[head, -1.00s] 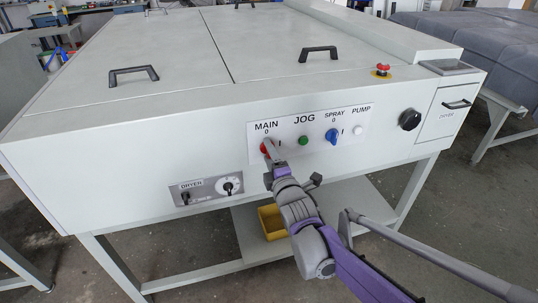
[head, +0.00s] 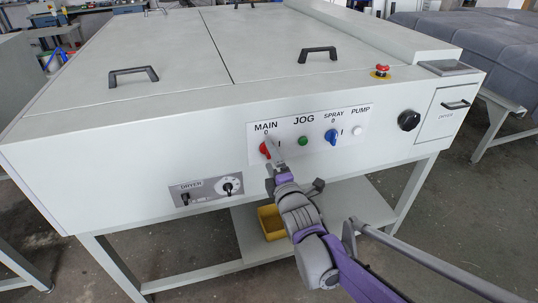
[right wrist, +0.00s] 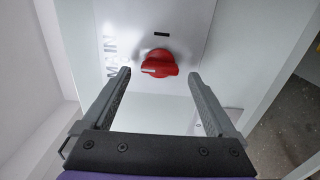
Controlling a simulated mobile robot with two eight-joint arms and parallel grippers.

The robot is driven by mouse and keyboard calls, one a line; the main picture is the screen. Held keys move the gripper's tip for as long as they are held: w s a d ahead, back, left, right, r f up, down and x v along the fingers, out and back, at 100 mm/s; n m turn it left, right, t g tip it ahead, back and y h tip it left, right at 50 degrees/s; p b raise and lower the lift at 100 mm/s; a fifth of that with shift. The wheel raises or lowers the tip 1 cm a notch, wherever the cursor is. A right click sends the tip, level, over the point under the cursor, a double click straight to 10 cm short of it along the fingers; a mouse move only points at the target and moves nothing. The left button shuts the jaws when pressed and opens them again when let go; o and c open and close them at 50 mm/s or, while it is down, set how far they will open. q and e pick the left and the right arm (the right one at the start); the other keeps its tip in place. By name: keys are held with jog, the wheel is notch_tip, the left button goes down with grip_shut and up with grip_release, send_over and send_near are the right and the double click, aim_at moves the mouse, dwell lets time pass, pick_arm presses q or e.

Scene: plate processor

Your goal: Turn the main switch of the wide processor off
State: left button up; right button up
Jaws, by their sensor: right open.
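The wide processor (head: 140,150) is a big white machine with a control panel on its front. Its red main switch (head: 264,148) is under the MAIN label, with 0 above it and I to its right. In the right wrist view the red switch (right wrist: 160,64) has its grip lying across the picture. The white mark on it points toward the MAIN lettering, the side of the 0, not toward the dark I bar. My right gripper (head: 274,150) is at the switch; its open fingers (right wrist: 159,73) lie either side of it, with gaps showing. My left gripper is out of view.
Beside the switch are the green JOG button (head: 303,141), blue SPRAY switch (head: 332,136) and white PUMP button (head: 357,131). The dryer panel (head: 206,188) is lower left. A red emergency button (head: 382,71) stands on top. A yellow bin (head: 270,222) is below.

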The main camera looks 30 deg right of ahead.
pick_arm(q)
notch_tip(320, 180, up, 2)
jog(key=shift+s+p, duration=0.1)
jog(key=shift+p, duration=0.6)
pick_arm(e)
jog(key=v, duration=0.9)
jog(key=s+a+f+m+g+y, duration=0.2)
jog(key=s+a+f+m+g, duration=0.4)
jog(key=s+f+m, duration=0.3)
jog(key=s+a+f+m+g+y, duration=0.2)
jog(key=s+a+f+m+g, duration=0.45)
jog(key=s+f, duration=0.35)
pick_arm(q)
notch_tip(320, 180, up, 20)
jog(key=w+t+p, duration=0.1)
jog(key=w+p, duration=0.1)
jog(key=p, duration=1.5)
jog(key=shift+p, duration=0.4)
pick_arm(e)
notch_tip(320, 180, up, 21)
jog(key=shift+w+r, duration=0.2)
jog(key=shift+w, duration=0.1)
